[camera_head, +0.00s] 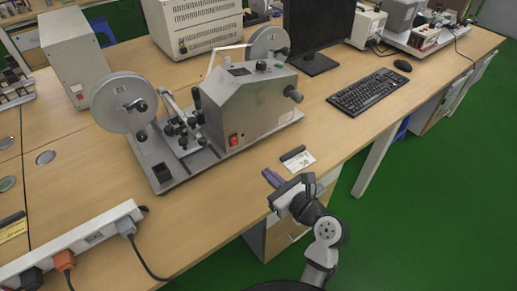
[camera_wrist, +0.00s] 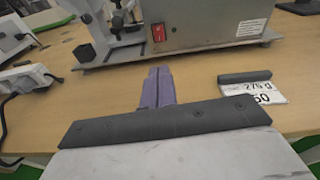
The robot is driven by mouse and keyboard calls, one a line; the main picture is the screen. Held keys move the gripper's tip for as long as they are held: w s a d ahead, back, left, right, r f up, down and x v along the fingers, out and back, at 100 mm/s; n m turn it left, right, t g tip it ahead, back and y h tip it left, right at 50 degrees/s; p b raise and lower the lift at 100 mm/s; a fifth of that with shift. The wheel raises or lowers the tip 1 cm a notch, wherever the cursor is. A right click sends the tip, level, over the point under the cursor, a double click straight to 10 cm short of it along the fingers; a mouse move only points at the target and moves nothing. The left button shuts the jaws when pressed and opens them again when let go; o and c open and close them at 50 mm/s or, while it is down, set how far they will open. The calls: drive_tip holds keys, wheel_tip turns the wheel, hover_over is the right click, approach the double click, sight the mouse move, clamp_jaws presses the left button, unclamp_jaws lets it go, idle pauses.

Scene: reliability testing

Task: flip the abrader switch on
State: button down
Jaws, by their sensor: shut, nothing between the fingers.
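The abrader (camera_head: 240,105) is a grey metal machine with reels on a base plate, standing on the wooden table. Its red rocker switch (camera_head: 233,140) sits low on the front face of the housing. In the wrist view the switch (camera_wrist: 158,33) is at the upper middle, just beyond and above my fingertips. My gripper (camera_head: 270,177) is at the table's front edge, in front of the machine and apart from it. Its purple fingers (camera_wrist: 158,80) are together with nothing between them and point toward the machine. I cannot tell which way the switch is set.
A small dark block with a white label card (camera_head: 298,160) lies on the table right of my fingers. A white power strip (camera_head: 75,245) with plugs and cables lies at left. A keyboard (camera_head: 368,92) and monitor stand at right. The table between gripper and machine is clear.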

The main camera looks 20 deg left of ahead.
sight(235, 145)
drive_tip(key=shift+f+m, duration=0.1)
drive_tip(key=shift+m, duration=0.3)
drive_tip(key=p+x, duration=0.2)
drive_tip(key=x, duration=1)
drive_tip(key=shift+w+a, duration=0.3)
drive_tip(key=shift+w+a+p, duration=0.35)
drive_tip(key=shift+w+a, duration=0.05)
drive_tip(key=shift+a, duration=0.05)
drive_tip(key=shift+f, duration=0.1)
